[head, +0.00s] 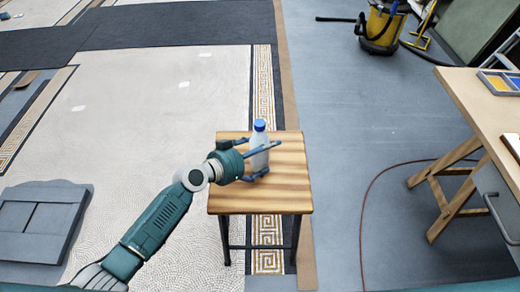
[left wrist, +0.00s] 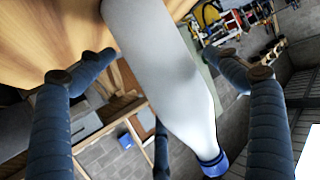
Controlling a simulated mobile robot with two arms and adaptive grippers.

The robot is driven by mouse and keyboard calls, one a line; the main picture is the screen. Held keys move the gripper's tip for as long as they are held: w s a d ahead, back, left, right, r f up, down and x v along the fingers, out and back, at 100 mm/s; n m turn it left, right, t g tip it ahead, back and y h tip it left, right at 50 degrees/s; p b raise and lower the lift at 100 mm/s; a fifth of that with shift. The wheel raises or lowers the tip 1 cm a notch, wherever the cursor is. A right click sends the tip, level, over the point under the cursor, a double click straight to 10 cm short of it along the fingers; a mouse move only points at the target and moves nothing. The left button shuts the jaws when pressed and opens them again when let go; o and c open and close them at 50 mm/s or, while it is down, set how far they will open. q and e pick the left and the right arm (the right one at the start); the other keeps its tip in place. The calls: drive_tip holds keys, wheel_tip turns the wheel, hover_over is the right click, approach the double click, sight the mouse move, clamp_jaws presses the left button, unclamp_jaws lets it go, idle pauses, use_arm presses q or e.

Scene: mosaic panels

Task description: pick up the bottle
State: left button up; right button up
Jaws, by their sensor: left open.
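A white bottle (head: 259,150) with a blue cap stands upright on a small wooden table (head: 287,195). My left gripper (head: 262,160) is at the bottle, with its fingers spread open on either side of it. In the left wrist view the bottle (left wrist: 172,75) fills the middle, its blue cap at the lower right. The fingers of my left gripper (left wrist: 165,85) stand apart to the left and right of the bottle there, with another finger low in the middle. I cannot tell whether any finger touches the bottle. My right gripper is not in view.
A workbench (head: 480,100) with a paint tray stands at the right. A yellow vacuum (head: 381,28) is at the back. A red cable (head: 372,190) lies on the grey floor. A grey panel (head: 42,220) lies at the left. The tabletop is otherwise clear.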

use_arm(q)
drive_tip(key=c, duration=1.5)
drive_tip(key=shift+r, duration=0.1)
drive_tip(key=shift+c, duration=0.7)
drive_tip(key=shift+r, duration=0.1)
